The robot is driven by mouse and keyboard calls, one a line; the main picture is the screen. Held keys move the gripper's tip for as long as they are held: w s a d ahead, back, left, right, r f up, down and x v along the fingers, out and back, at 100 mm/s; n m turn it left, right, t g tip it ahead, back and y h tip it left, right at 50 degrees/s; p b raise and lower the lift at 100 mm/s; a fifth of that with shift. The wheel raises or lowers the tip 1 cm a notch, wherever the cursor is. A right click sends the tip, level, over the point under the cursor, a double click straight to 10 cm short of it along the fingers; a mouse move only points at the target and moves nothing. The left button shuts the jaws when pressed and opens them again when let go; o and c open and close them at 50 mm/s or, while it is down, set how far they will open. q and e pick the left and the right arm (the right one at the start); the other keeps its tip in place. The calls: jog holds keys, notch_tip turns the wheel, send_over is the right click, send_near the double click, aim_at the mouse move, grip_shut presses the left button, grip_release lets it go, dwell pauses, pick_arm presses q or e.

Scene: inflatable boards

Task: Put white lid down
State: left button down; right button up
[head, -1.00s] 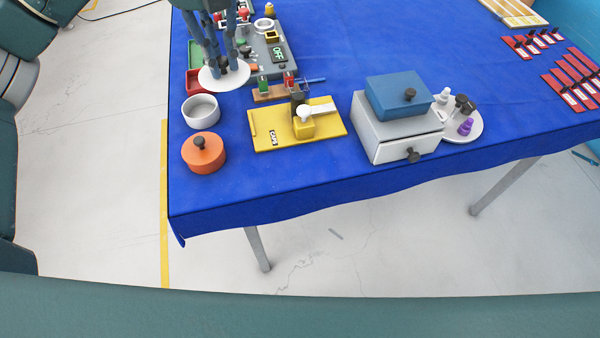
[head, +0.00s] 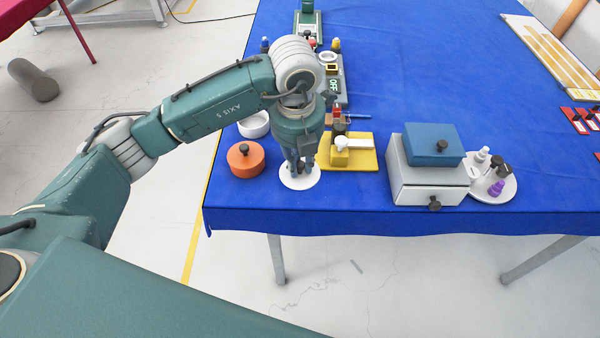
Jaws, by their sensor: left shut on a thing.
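The white lid (head: 299,181) is a flat round disc with a dark knob, near the front left of the blue table. My left gripper (head: 299,167) points down over it and is shut on its knob. I cannot tell whether the lid touches the cloth or is held just above it. A white round pot (head: 254,127) without a lid stands behind and to the left, partly hidden by my arm. My right gripper is not in view.
An orange lidded pot (head: 246,162) stands left of the lid. A yellow board (head: 364,159) lies close on its right. A grey box with drawer (head: 427,191) and blue box (head: 434,146) stands farther right. Blue cloth (head: 350,205) is clear in front.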

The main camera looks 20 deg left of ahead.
aim_at(299, 173)
pick_arm(q)
jog(key=shift+f, duration=0.75)
notch_tip(299, 173, down, 3)
jog(key=shift+f+p, duration=0.2)
jog(key=shift+p, duration=0.4)
jog(key=shift+f, duration=0.5)
jog(key=c, duration=1.6)
grip_release()
jog(key=shift+r, duration=0.35)
jog(key=r+b, duration=0.1)
jog(key=r, duration=0.2)
jog(key=r+b, duration=0.1)
jog(key=r, duration=0.3)
jog(key=s+r+b, duration=0.1)
jog(key=r, duration=0.3)
jog(key=shift+s+b, duration=0.1)
jog(key=shift+b, duration=0.2)
jog(key=shift+s+r, duration=0.1)
jog(key=shift+r, duration=0.25)
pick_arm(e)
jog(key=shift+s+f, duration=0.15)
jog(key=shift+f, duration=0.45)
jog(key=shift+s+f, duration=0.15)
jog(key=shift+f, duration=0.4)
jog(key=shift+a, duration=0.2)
